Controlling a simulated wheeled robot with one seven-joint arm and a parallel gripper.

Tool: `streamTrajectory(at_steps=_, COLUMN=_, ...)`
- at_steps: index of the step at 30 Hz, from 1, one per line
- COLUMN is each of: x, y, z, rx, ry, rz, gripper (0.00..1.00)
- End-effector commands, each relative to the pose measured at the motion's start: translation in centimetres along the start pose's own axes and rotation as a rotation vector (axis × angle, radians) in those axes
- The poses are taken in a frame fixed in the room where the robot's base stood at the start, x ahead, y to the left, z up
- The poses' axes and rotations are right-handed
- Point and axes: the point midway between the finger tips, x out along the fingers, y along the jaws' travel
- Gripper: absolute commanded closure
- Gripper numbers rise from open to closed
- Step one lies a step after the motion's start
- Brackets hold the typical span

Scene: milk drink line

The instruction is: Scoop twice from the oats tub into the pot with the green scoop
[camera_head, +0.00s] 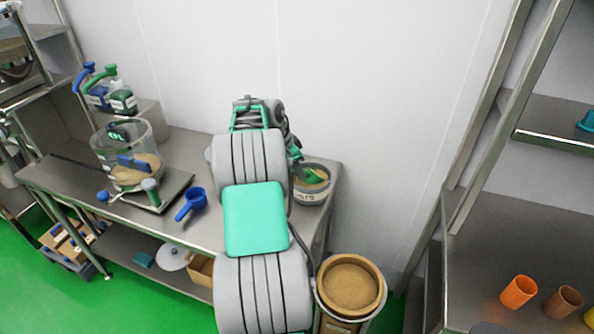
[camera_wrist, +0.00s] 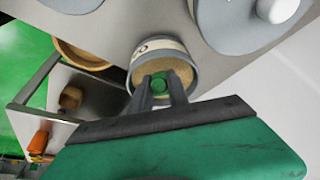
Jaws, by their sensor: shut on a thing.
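The oats tub (camera_head: 312,197) is a grey round tub with a pale label, at the right end of the steel table. It also shows in the wrist view (camera_wrist: 190,50) with tan oats inside. The green scoop (camera_head: 316,176) is at the tub's mouth; its green handle (camera_wrist: 159,80) shows between my fingers. My gripper (camera_wrist: 161,92) is shut on it, above the tub. The scoop's bowl is mostly hidden. The clear pot (camera_head: 113,145) stands upright at the left of the table, with tan material low inside.
A blue scoop (camera_head: 193,203) lies on the table between pot and tub. A round bin (camera_head: 376,305) of tan material stands past the table's front right. The right bench holds an orange cup (camera_head: 518,291). My arm hides the table's middle.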

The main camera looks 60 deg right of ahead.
Motion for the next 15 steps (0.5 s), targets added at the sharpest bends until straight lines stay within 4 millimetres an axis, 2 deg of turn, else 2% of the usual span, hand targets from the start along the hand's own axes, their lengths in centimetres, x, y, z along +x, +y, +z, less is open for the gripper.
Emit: streamTrajectory(at_steps=15, x=-4.0, y=0.0, z=-1.6, rx=0.001, ry=0.001, rz=-0.001, gripper=1.00)
